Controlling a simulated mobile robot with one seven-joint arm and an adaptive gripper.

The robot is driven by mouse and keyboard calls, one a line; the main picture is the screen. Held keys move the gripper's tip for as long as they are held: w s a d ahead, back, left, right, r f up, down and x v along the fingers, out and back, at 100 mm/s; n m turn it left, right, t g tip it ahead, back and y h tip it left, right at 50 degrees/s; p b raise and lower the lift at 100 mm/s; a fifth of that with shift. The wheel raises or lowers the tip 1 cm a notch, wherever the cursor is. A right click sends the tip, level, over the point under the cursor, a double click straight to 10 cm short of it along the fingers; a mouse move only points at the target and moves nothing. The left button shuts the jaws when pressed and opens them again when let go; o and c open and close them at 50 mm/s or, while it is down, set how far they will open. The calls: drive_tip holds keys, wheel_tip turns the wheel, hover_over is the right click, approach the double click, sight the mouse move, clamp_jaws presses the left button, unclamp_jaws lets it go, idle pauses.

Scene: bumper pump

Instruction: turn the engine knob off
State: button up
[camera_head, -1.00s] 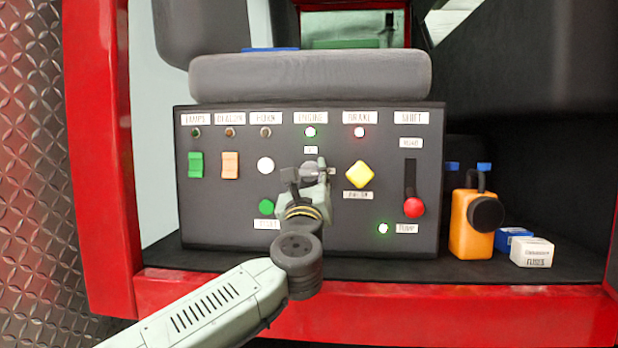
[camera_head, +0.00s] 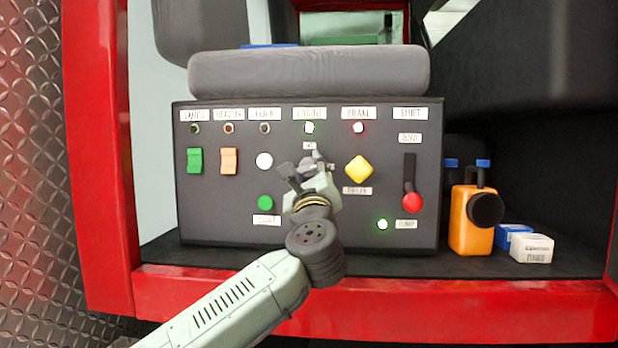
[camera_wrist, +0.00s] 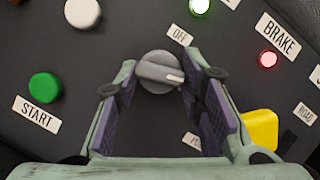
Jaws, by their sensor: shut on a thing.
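The engine knob (camera_wrist: 158,68) is a round grey dial with a raised bar and a white mark. In the wrist view its mark points right and slightly down, between the OFF label (camera_wrist: 180,35) and a second, partly hidden label (camera_wrist: 192,141). My gripper (camera_wrist: 163,80) is shut on the knob, one finger on each side. In the head view my gripper (camera_head: 304,172) covers most of the knob, below the ENGINE label (camera_head: 309,113). The engine light (camera_head: 309,127) glows green.
Close by on the panel (camera_head: 225,220) are the green START button (camera_head: 265,203), white button (camera_head: 264,160), yellow knob (camera_head: 358,169) and red shift lever (camera_head: 412,201). An orange container (camera_head: 468,235) and small boxes (camera_head: 531,248) stand to the right. A grey seat cushion (camera_head: 308,72) overhangs above.

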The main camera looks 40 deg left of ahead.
drive_tip(key=n+g, duration=0.1)
drive_tip(key=n, duration=0.1)
drive_tip(key=n+g+y+b, duration=0.1)
drive_tip(key=n, duration=0.2)
drive_tip(key=shift+w+f, duration=0.1)
drive_tip(key=shift+f, duration=0.05)
drive_tip(key=n+g+b, duration=0.1)
drive_tip(key=n+g, duration=0.1)
drive_tip(key=n, duration=0.2)
drive_tip(key=shift+d+n, duration=0.1)
drive_tip(key=shift+n, duration=0.2)
drive_tip(key=n, duration=0.1)
drive_tip(key=n+g, duration=0.1)
drive_tip(key=n, duration=0.2)
drive_tip(key=shift+r+g+h, duration=0.3)
drive_tip(key=shift+h, duration=0.1)
drive_tip(key=shift+n+g+h+p, duration=0.3)
drive_tip(key=shift+n+h+p, duration=0.15)
drive_tip(key=shift+n, duration=1.05)
drive_tip(key=o, duration=1.1)
drive_tip(key=shift+r, duration=0.1)
drive_tip(key=shift+r, duration=0.1)
